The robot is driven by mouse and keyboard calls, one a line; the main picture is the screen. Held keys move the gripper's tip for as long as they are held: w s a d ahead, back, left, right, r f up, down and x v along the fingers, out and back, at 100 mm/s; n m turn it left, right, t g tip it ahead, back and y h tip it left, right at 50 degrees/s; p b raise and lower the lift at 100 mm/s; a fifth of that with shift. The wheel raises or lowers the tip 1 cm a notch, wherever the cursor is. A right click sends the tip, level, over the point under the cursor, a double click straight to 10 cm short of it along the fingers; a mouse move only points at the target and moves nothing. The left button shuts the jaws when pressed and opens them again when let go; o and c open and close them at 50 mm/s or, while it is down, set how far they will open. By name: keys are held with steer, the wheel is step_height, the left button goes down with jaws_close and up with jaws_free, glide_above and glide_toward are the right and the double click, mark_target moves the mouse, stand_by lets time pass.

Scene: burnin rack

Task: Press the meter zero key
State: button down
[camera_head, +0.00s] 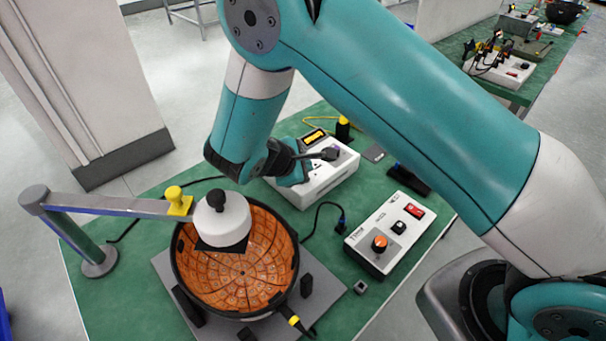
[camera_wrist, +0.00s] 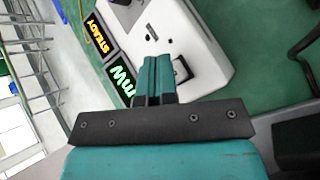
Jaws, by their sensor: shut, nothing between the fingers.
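The meter (camera_head: 325,183) is a white box on the green bench in the head view, and it fills the upper middle of the wrist view (camera_wrist: 195,40). Its amber display reads STEADY (camera_wrist: 100,32); a green display reads mW (camera_wrist: 122,78). My gripper (camera_head: 328,154) is shut and empty, with its fingertips over the meter's top; it also shows in the wrist view (camera_wrist: 157,64). A dark square (camera_wrist: 182,69), possibly a key, lies just right of the fingertips, partly hidden by them. No zero label is readable. I cannot tell whether the fingertips touch the meter.
An orange-lined black bowl (camera_head: 240,270) sits front left, under a grey post arm (camera_head: 115,205) with a white cap (camera_head: 222,222). Cables cross the green bench (camera_head: 115,290).

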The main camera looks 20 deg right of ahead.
steer(key=shift+f, duration=0.4)
stand_by(0.5)
steer(key=shift+r, duration=0.15)
steer(key=shift+r+p, duration=0.65)
steer(key=shift+r, duration=0.1)
step_height(320, 180, up, 5)
steer(key=p, duration=0.4)
stand_by(0.7)
